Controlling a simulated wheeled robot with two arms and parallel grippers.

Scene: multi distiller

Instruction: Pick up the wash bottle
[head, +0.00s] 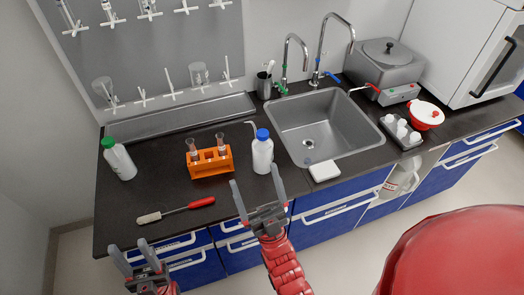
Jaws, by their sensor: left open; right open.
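The wash bottle (262,155) is white with a blue cap and a thin bent spout to the left. It stands upright on the dark counter, just left of the sink. My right gripper (257,188) is open and empty, at the counter's front edge in front of the bottle. Its right fingertip appears close to the bottle's base in the picture; I cannot tell the true gap. My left gripper (131,247) is open and empty at the lower left, in front of the counter and well away from the bottle.
An orange rack (209,167) with tubes stands left of the wash bottle. A green-capped bottle (120,162) is further left. A red-handled tool (176,210) lies near the front edge. The sink (325,150) and a small white box (325,171) are to the right.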

